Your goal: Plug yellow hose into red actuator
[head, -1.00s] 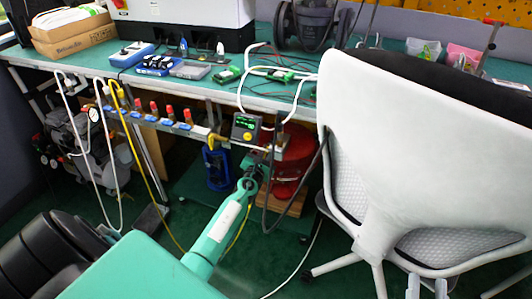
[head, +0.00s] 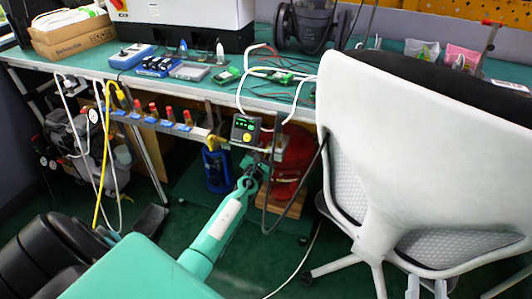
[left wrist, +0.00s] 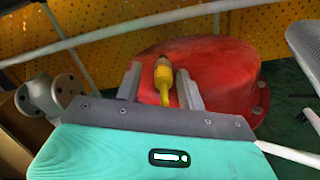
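The red actuator (head: 287,165) stands under the bench in the head view; its red rounded body (left wrist: 215,75) fills the middle of the left wrist view. A yellow plug-like piece (left wrist: 163,82) with a darker tip lies between the fingers of my left gripper (left wrist: 158,72), its tip against or in front of the red body; I cannot tell if it is seated. The fingers stand apart with gaps on both sides of it. The yellow hose (head: 106,150) hangs from the manifold at the left.
A white chair (head: 400,130) blocks the right side. A manifold (head: 165,122) with red and blue valves runs below the bench (head: 210,92). A positioner box (head: 245,130) is above the actuator. White hoses hang left; a dark cable loops beside the actuator.

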